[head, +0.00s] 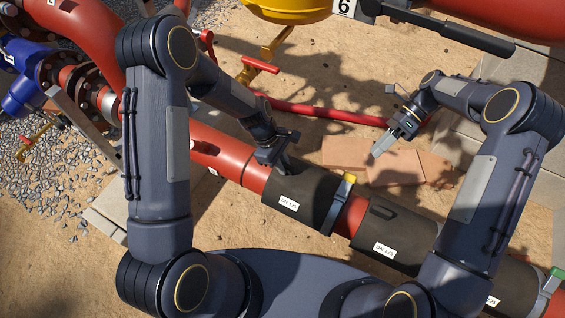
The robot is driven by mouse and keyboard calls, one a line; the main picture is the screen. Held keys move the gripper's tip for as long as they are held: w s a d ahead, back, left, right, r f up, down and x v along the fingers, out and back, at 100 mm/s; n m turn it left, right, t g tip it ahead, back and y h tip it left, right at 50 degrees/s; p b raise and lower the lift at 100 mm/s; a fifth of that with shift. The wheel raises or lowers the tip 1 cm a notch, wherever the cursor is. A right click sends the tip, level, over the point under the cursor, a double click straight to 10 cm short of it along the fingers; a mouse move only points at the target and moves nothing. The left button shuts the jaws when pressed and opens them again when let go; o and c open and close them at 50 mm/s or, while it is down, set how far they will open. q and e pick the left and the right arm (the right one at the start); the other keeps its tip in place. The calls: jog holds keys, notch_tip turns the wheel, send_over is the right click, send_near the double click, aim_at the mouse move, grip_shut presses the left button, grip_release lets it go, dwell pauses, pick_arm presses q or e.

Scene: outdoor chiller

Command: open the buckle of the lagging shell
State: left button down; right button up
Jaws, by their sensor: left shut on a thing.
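A dark lagging shell (312,211) with a white "DN 125" label wraps the red pipe at the middle of the head view. My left gripper (284,168) is at the upper left part of this shell, shut on what appears to be its buckle. The fingers hide most of the buckle, so its position cannot be made out. My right gripper (376,153) hangs empty above the paving slabs, beyond the pipe and away from the shell. Its finger gap is too small to make out.
A second dark shell (398,222) sits further right on the red pipe (351,215). A yellow-topped band (343,190) stands at the first shell's right end. A red hose (320,112) and clay-coloured slabs (352,154) lie behind.

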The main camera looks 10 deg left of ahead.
aim_at(346, 185)
jog(key=shift+o, duration=1)
jog(key=shift+s+d+f, duration=0.1)
jog(key=shift+s+a+f+m+t+y, duration=0.35)
jog(key=shift+s+a+f+m+y, duration=0.35)
jog(key=shift+s+a+f, duration=0.3)
jog(key=shift+s+a+f+m+t+y, duration=0.4)
jog(key=shift+s+a+f+m+y, duration=0.25)
jog(key=shift+s+f, duration=0.4)
jog(key=shift+s+a+f+m+t+y, duration=0.35)
jog(key=shift+s+a+f+m+y, duration=0.2)
jog(key=shift+s+a+f+y, duration=0.5)
jog(key=shift+w+d+f+h, duration=0.15)
jog(key=shift+w+f+h, duration=0.05)
jog(key=shift+w+h, duration=0.1)
jog(key=shift+c, duration=0.4)
grip_shut()
